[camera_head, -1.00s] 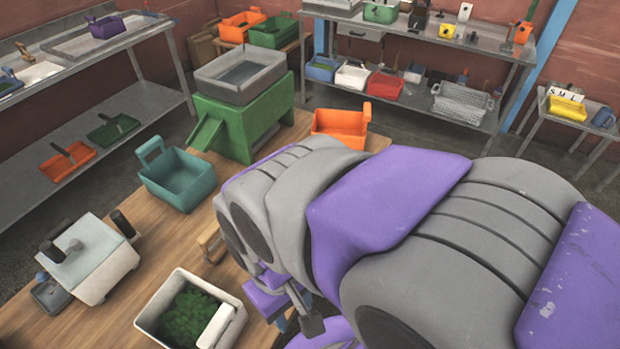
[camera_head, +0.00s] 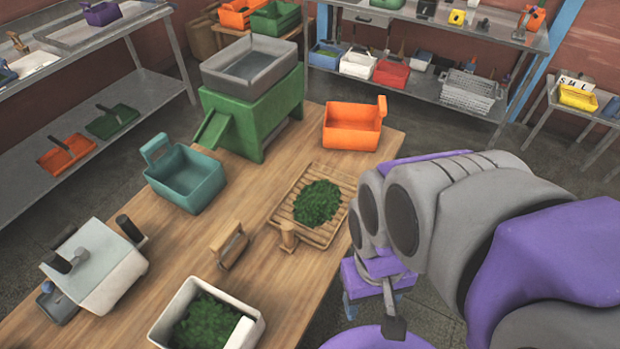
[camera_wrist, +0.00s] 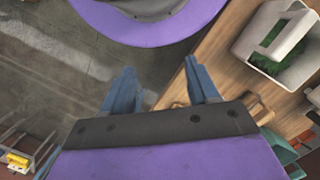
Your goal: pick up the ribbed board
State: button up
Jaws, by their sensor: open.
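The ribbed board (camera_head: 280,213) is a slatted wooden tray lying flat on the wooden table, in the middle of the head view. A heap of chopped green leaves (camera_head: 317,203) lies on it. A short wooden handle (camera_head: 288,237) stands at its near left corner. My gripper (camera_head: 374,288) hangs to the right of the board, past the table's edge, apart from it. In the wrist view my gripper (camera_wrist: 161,86) shows two blue fingers spread apart with nothing held, over the floor and table edge. I cannot make out the board clearly in that view.
On the table (camera_head: 290,281) are a wooden-handled block (camera_head: 229,246), a white bin of greens (camera_head: 178,309), a teal bin (camera_head: 185,181), an orange bin (camera_head: 352,129), a green stand with a grey basin (camera_head: 250,75) and a white box device (camera_head: 97,262). Bare tabletop lies in front of the board.

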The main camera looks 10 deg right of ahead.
aim_at(313, 209)
jog(key=u, duration=2.95)
jog(key=j+z, duration=0.1)
jog(key=z, duration=2.85)
jog(key=k+l, duration=0.15)
jog(key=k, duration=0.2)
jog(key=k+l+z, duration=0.1)
jog(key=k, duration=0.25)
